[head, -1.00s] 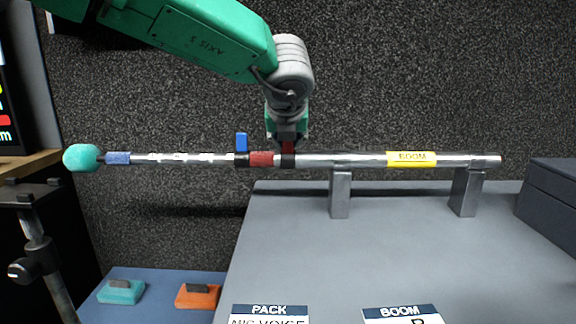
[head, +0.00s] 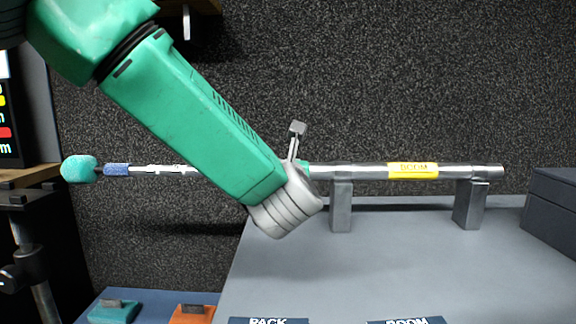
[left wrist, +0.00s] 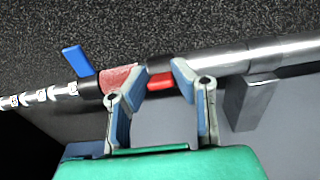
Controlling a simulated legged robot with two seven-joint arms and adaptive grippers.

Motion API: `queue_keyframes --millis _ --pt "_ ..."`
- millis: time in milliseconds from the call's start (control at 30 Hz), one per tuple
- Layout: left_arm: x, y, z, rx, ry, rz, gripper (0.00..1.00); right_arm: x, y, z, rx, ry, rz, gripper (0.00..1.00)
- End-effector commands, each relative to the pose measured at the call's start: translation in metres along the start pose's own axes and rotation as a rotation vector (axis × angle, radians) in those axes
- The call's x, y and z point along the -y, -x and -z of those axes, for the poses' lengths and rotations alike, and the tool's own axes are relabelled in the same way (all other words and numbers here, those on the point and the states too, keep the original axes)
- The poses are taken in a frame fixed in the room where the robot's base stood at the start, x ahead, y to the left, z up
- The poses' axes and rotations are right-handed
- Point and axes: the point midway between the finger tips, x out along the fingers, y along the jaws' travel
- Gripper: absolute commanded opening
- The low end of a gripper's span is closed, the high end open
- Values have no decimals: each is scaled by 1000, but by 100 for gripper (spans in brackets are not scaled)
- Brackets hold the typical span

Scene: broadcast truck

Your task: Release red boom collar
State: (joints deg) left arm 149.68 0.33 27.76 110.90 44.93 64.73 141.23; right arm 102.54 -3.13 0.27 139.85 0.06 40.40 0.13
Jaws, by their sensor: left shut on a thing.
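The silver boom pole (head: 340,172) lies level across two grey posts, with a yellow BOOM label (head: 412,171). In the left wrist view a red lever (left wrist: 160,81) sits at a black collar on the pole, beside a red band (left wrist: 118,78). My left gripper (left wrist: 161,72) has its fingers on either side of the red lever and is shut on it. A blue lever (left wrist: 77,60) stands up from another black collar to the left. In the head view my arm and wrist hide both collars and the fingertips. My right gripper is not in view.
A teal foam tip (head: 80,169) ends the pole at the left. Grey posts (head: 341,207) and (head: 470,206) stand on the grey table (head: 300,270). A dark box (head: 555,210) is at the right. Teal (head: 112,311) and orange (head: 192,314) blocks lie at lower left.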

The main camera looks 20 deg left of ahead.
Motion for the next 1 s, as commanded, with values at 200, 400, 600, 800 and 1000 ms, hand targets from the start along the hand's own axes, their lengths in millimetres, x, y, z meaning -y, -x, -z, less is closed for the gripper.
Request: queue_keyframes --millis 200,400,600,800,1000 --pt "1 1 6 14 -4 3 0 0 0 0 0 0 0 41" --pt "1 1 7 13 -4 3 0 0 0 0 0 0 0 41" --pt "1 1 8 11 -5 2 41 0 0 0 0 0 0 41" --pt "0 0 5 16 -3 1 41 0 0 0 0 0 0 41" --pt "0 5 4 18 -2 0 41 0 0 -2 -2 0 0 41"
